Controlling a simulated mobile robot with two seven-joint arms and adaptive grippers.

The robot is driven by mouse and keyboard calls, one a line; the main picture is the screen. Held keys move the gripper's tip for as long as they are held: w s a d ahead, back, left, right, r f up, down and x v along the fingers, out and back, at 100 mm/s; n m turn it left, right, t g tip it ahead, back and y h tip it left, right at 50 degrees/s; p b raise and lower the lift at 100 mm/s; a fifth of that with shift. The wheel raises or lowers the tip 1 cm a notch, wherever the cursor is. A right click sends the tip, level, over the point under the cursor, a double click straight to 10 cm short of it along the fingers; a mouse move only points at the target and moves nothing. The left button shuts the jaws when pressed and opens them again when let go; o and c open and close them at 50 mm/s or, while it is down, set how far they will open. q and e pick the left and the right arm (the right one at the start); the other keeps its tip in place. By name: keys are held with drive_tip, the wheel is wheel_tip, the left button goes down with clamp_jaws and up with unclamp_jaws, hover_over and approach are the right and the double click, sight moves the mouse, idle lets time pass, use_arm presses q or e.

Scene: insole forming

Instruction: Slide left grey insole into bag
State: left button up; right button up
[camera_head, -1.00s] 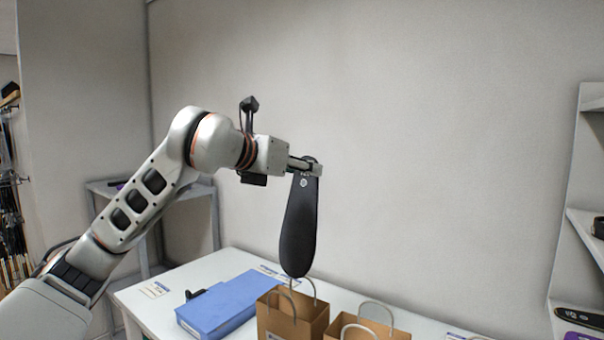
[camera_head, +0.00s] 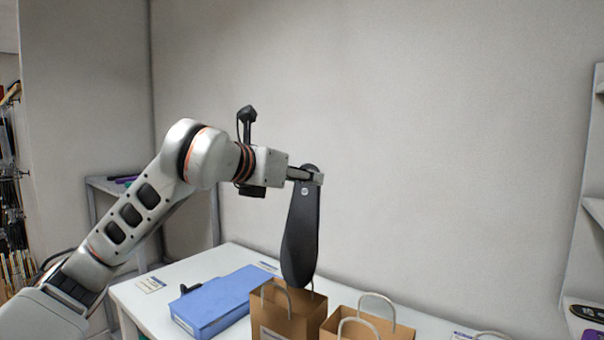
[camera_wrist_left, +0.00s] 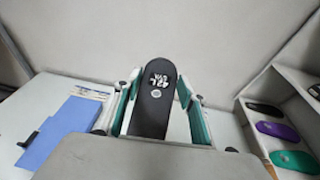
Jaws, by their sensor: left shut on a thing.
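My left gripper (camera_head: 306,176) is shut on the top end of a dark grey insole (camera_head: 300,240), which hangs down nearly upright. The insole's lower end is at the mouth of the left brown paper bag (camera_head: 288,318); how far it reaches inside I cannot tell. In the left wrist view the insole (camera_wrist_left: 154,100), with white print near its end, is between the fingers (camera_wrist_left: 158,92). A second brown bag (camera_head: 367,326) with raised handles stands to the right. My right gripper is not in view.
A blue box-like block (camera_head: 222,302) lies on the white table (camera_head: 148,305) left of the bags. A shelf at the right edge holds insoles, including a purple one (camera_wrist_left: 276,130). A wall stands behind the table.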

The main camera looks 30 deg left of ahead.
sight(301, 224)
use_arm(q)
drive_tip(key=shift+f+b, duration=0.4)
drive_tip(key=shift+f, duration=0.5)
wheel_tip(301, 224, down, 2)
drive_tip(key=shift+b, duration=0.6)
drive_tip(key=shift+f+b, duration=0.8)
drive_tip(key=shift+f, duration=0.6)
drive_tip(key=shift+f+b, duration=0.85)
drive_tip(key=shift+f, duration=1.05)
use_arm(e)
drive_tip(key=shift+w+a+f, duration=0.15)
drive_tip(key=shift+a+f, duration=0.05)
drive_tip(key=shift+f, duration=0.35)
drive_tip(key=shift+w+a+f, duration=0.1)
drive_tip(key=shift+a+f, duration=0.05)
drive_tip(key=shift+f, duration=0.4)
use_arm(q)
drive_tip(key=o, duration=1.1)
drive_tip(key=shift+o, duration=0.2)
